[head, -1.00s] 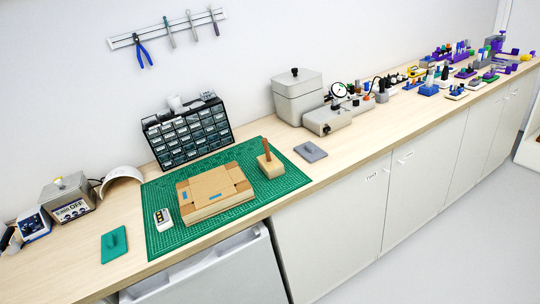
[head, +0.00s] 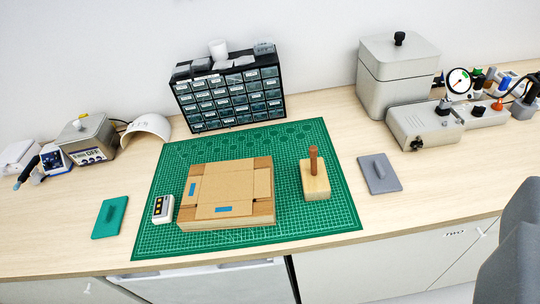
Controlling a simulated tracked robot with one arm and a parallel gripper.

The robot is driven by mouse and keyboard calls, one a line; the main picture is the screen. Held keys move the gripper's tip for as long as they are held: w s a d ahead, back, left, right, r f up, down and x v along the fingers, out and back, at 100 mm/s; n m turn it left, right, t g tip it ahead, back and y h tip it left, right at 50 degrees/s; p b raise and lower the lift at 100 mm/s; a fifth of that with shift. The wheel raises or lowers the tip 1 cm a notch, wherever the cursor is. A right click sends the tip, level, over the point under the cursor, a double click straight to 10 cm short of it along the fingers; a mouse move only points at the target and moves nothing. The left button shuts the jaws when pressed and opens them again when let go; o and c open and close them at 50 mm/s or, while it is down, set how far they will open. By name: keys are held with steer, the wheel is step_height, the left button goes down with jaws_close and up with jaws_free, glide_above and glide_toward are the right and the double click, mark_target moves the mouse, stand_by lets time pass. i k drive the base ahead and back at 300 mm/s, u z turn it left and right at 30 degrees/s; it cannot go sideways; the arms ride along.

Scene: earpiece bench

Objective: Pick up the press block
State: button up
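The press block, as far as I can tell, is the pale wooden block (head: 316,186) with an upright brown peg handle. It stands on the right part of the green cutting mat (head: 335,215), just right of a flat cardboard box (head: 228,187) and apart from it. Nothing holds it. My gripper's fingers are not in view. A dark grey rounded shape (head: 512,245) cuts into the lower right corner; I cannot tell which part it is.
A small device (head: 163,209) sits beside the box. A drawer cabinet (head: 229,96) and a grey canister (head: 395,80) stand behind. Bare bench shows between mat and canister.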

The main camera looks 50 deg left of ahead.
mark_target(316, 183)
steer(key=u, duration=0.55)
steer(key=i, duration=1)
steer(key=u, duration=0.5)
steer(key=k, duration=0.7)
steer(key=u, duration=0.2)
steer(key=i, duration=0.7)
steer(key=z, duration=0.15)
